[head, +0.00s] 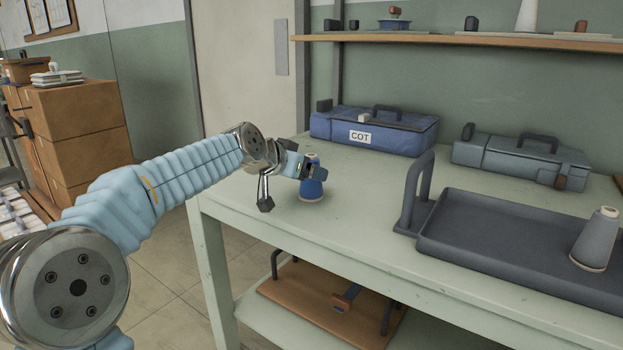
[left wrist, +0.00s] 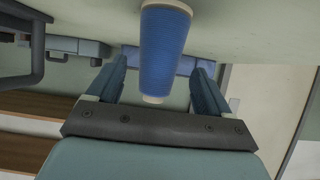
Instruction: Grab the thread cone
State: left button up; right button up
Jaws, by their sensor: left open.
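A blue thread cone (head: 312,189) with a pale top and base stands upright near the left end of the pale green table (head: 345,232). My left gripper (head: 308,172) is at the cone's upper part, partly hiding it. In the left wrist view the blue cone (left wrist: 166,48) appears upside down between the two open fingers of my left gripper (left wrist: 160,68). Gaps show on both sides of it there, so the fingers look apart from it. A grey thread cone (head: 596,241) stands in the dark tray at the right. My right gripper is not in view.
The dark tray (head: 455,243) with an upright handle takes the table's right side. A blue case labelled COT (head: 405,140) and a grey-blue case (head: 520,163) stand at the back. A wooden board (head: 330,315) with handles lies on the lower shelf. Table around the blue cone is clear.

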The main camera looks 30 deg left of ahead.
pick_arm(q)
jog(key=p+x, duration=0.1)
jog(key=x, duration=0.4)
jog(key=shift+d, duration=0.1)
jog(key=c, duration=1.1)
